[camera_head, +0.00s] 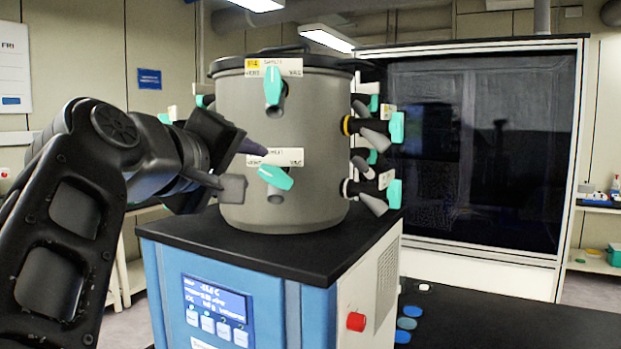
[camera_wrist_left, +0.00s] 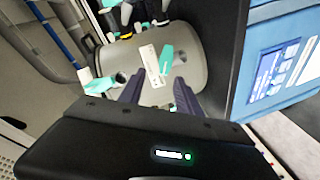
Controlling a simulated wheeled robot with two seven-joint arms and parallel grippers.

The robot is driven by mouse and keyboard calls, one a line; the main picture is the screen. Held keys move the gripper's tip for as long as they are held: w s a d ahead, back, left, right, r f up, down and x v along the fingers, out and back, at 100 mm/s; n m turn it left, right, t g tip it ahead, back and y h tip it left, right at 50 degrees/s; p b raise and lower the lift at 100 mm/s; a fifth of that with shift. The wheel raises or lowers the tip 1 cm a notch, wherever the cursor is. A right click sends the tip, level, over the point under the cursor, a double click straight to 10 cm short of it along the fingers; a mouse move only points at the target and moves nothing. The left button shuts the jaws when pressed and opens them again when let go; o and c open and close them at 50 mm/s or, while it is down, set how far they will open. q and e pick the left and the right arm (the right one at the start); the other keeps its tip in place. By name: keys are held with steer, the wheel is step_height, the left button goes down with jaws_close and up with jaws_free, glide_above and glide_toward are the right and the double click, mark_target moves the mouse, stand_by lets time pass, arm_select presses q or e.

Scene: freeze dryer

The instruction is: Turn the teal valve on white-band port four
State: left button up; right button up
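A grey drum (camera_head: 235,110) carries several teal valves. The lower front teal valve (camera_head: 275,177) sits tilted, under a white label (camera_head: 285,157) with VAC at its right end; my left gripper partly covers the label. My left gripper (camera_head: 250,169) is open and empty, just left of this valve. In the left wrist view, the valve (camera_wrist_left: 166,62) shows beyond and between the two fingertips (camera_wrist_left: 160,84), apparently apart from them. On the right side, a lower port has a whitish band (camera_head: 345,188) and an upright teal valve (camera_head: 394,193). My right gripper is not in view.
An upper front teal valve (camera_head: 272,86) stands upright, and a yellow-banded port (camera_head: 346,125) is at the upper right. The drum stands on a blue cabinet with a black top (camera_head: 200,228) and red knob (camera_head: 355,321). A dark glass-fronted cabinet (camera_head: 470,150) stands behind.

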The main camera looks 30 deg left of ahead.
mark_target(271, 176)
arm_select(q)
steer(key=shift+s+f, duration=0.15)
steer(key=shift+f, duration=0.3)
steer(key=shift+p+x, duration=0.9)
steer(key=shift+x, duration=3.1)
steer(key=shift+d+f, duration=0.1)
steer(key=shift+f, duration=0.1)
steer(key=shift+c, duration=0.2)
jaws_close()
